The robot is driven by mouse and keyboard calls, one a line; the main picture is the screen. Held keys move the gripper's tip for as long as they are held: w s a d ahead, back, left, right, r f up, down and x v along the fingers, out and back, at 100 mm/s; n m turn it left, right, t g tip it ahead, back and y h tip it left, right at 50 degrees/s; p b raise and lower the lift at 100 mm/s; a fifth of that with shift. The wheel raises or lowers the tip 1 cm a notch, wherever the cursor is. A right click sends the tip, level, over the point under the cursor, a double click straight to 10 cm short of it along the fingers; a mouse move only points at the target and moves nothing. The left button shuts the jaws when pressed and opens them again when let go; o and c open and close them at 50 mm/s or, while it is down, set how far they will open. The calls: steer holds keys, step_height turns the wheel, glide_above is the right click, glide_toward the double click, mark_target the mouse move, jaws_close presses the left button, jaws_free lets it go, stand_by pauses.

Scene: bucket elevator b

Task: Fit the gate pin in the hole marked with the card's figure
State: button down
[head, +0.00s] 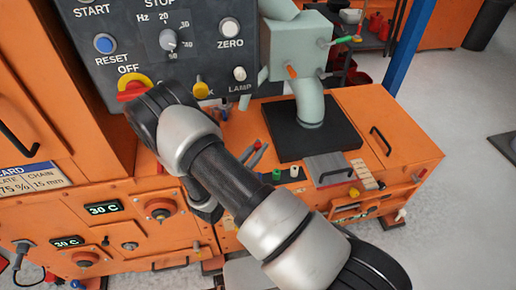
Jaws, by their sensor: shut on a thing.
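A cream strip with dark marks (364,174) lies on the orange bench at right; whether these are holes is too small to tell. An orange peg-like part (291,72) sticks out of the grey-green housing. I cannot tell whether it is the gate pin. My arm crosses the middle from the lower right to the control panel and bends down behind itself.
The dark control panel (192,61) with knobs stands close above my arm. The grey-green spout (309,107) enters a black square (311,132) on the orange bench. A grey plate with a handle (329,168) and small green and white cylinders lie nearby. Open floor is at right.

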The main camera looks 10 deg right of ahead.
steer(key=shift+f+b, duration=1.9)
steer(key=shift+f, duration=0.75)
steer(key=shift+f+b, duration=1.05)
steer(key=shift+f, duration=0.15)
steer(key=shift+f, duration=1.1)
steer(key=c, duration=1.7)
jaws_free()
steer(key=shift+o, duration=0.2)
steer(key=p+v, duration=0.2)
steer(key=v, duration=1.5)
steer(key=shift+s, duration=0.2)
steer(key=shift+a+r, duration=0.1)
steer(key=shift+a, duration=0.05)
